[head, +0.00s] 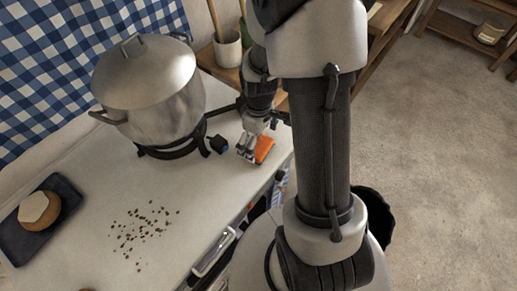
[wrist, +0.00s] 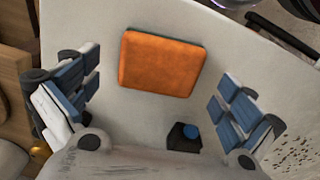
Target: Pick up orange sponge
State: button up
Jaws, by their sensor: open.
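The orange sponge (head: 264,149) lies on the pale counter near its right edge in the head view, partly hidden by my gripper (head: 250,150). In the wrist view the sponge (wrist: 160,64) is a flat orange rectangle lying between and a little beyond my fingers. My gripper (wrist: 160,103) is open, with one blue-padded finger on each side. It is empty, and neither finger touches the sponge.
A lidded metal pot (head: 148,90) stands on a black burner with a dark blue knob (head: 219,144), close left of my gripper. Brown crumbs (head: 143,233) and a dark tray (head: 50,232) with a round item lie further left. A utensil crock (head: 228,48) stands behind.

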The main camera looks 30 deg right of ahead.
notch_tip(320, 180, down, 2)
jog(key=shift+f+b, duration=0.25)
jog(key=shift+b, duration=0.05)
jog(key=shift+c, duration=0.4)
jog(key=c, duration=0.8)
